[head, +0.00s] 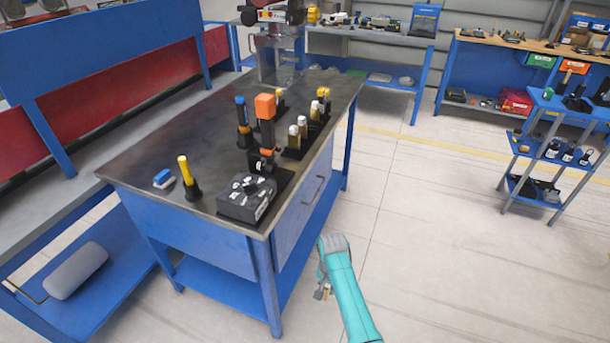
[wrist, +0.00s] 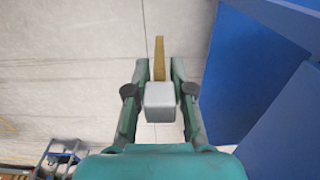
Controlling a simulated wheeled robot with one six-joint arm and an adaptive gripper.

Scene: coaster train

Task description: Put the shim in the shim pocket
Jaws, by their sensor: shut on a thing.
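My teal gripper (head: 323,284) is low beside the near right side of the blue workbench, over the floor. In the wrist view my gripper (wrist: 159,92) is shut on the shim, a pale grey block (wrist: 160,96) with a thin brass-coloured strip (wrist: 159,58) pointing away from the palm. The head view shows only a small brownish bit of it at the fingertips. I cannot tell which part on the workbench is the shim pocket.
The dark workbench top (head: 160,150) carries a black box (head: 247,197), an orange-topped post (head: 265,115), a yellow-handled tool (head: 186,178) and a blue-white block (head: 163,179). A blue shelf cart (head: 560,150) stands right. Floor between is clear.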

